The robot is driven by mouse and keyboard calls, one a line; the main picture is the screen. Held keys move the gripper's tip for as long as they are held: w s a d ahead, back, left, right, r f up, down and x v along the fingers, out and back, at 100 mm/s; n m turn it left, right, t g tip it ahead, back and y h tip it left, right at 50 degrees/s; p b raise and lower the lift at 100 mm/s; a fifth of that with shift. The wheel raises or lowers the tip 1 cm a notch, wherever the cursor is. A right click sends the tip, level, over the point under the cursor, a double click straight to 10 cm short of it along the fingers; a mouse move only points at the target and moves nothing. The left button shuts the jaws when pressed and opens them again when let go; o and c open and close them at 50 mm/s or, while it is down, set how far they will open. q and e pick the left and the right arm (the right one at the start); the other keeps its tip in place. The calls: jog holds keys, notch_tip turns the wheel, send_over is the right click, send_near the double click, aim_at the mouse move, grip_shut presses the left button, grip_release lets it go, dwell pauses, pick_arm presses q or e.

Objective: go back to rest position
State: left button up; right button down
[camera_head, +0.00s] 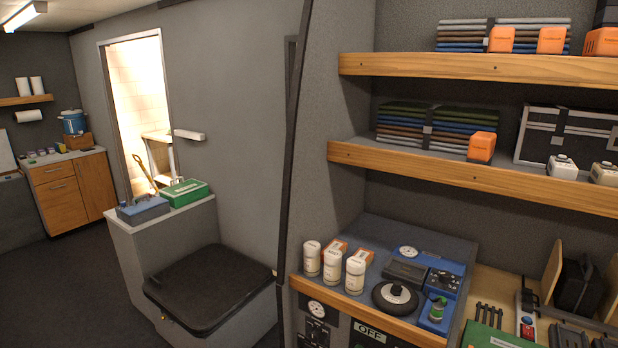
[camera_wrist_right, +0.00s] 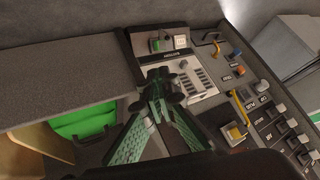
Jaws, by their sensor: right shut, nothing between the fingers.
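My right gripper (camera_wrist_right: 163,88) shows in the right wrist view. Its two green-padded fingers run up from the bottom and meet at dark tips, shut with nothing between them. Behind the tips is a grey control panel (camera_wrist_right: 186,75) with rows of small buttons; I cannot tell whether the tips touch it. Neither gripper shows in the head view, and my left gripper is in no view. I make out no cord or cord hook in either view.
In the head view, a wooden-edged counter (camera_head: 372,308) with white bottles (camera_head: 333,264) stands below shelves (camera_head: 470,171). A black-topped box (camera_head: 210,285) stands left of it. Open dark floor (camera_head: 70,285) lies further left. The right wrist view shows knobs and yellow handles (camera_wrist_right: 238,110) on the right.

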jog(key=s+d+f+n+g, duration=0.1)
jog(key=s+f, duration=0.3)
jog(key=s, duration=0.8)
jog(key=s+d+f+n+g+h, duration=0.1)
jog(key=s+f+g, duration=0.3)
jog(key=s, duration=0.9)
jog(key=s+d+f+n+g, duration=0.2)
jog(key=s+f, duration=0.3)
jog(key=s, duration=0.8)
jog(key=shift+s+d+g+h, duration=0.3)
jog(key=shift+d+g, duration=0.3)
jog(key=shift+d, duration=0.15)
